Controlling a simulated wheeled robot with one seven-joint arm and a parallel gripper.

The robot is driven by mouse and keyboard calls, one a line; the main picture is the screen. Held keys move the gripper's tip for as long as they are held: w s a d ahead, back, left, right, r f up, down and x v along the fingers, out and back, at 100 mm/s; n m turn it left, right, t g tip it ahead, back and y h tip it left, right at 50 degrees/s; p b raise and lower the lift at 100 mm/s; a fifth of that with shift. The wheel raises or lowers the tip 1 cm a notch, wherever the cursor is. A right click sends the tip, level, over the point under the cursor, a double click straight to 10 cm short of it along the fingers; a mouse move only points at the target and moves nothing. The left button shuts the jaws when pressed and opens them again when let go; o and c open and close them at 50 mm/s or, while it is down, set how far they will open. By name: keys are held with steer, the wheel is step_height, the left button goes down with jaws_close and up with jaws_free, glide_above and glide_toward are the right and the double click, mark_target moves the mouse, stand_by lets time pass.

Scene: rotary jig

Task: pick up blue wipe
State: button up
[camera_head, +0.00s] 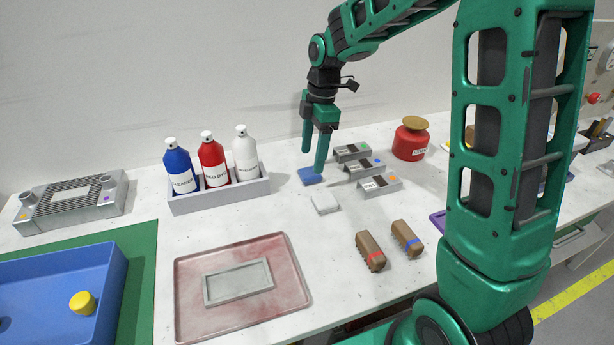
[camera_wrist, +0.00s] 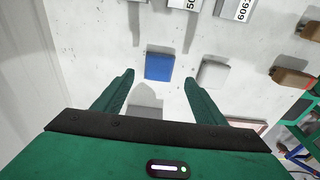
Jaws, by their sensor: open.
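The blue wipe (camera_head: 311,176) is a small flat blue block lying on the white table. In the wrist view the blue wipe (camera_wrist: 160,67) lies ahead of my gripper, between the lines of the two fingers. My gripper (camera_head: 314,160) is open and empty, pointing down close above the wipe in the head view. In the wrist view my gripper (camera_wrist: 160,80) shows its two green fingers wide apart. I cannot tell the exact height of the fingertips over the wipe.
A white wipe (camera_head: 325,204) lies just beside the blue one. Labelled grey blocks (camera_head: 352,152) stand to the right. A grey rack (camera_head: 220,194) of bottles stands left. Two brown brushes (camera_head: 371,251) and a reddish tray (camera_head: 190,310) lie nearer the front. A red container (camera_head: 410,142) stands behind right.

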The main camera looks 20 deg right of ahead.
mark_target(309, 171)
steer(key=shift+w+a+f, duration=0.1)
steer(key=shift+f, duration=1.3)
steer(key=shift+w+a+f, duration=0.1)
steer(key=shift+f, duration=1.25)
steer(key=c, duration=1.2)
steer(key=shift+r, duration=0.1)
steer(key=shift+r, duration=0.55)
step_height(309, 171, up, 2)
steer(key=shift+r, duration=0.25)
steer(key=shift+s+a+r, duration=1)
steer(key=shift+a+r, duration=0.2)
steer(key=shift+a, duration=0.45)
steer(key=shift+s+a+r, duration=1)
steer(key=shift+a+r, duration=0.25)
steer(key=shift+a, duration=0.45)
steer(key=shift+s+a+r, duration=1)
steer(key=shift+a+r, duration=0.2)
steer(key=shift+a, duration=0.45)
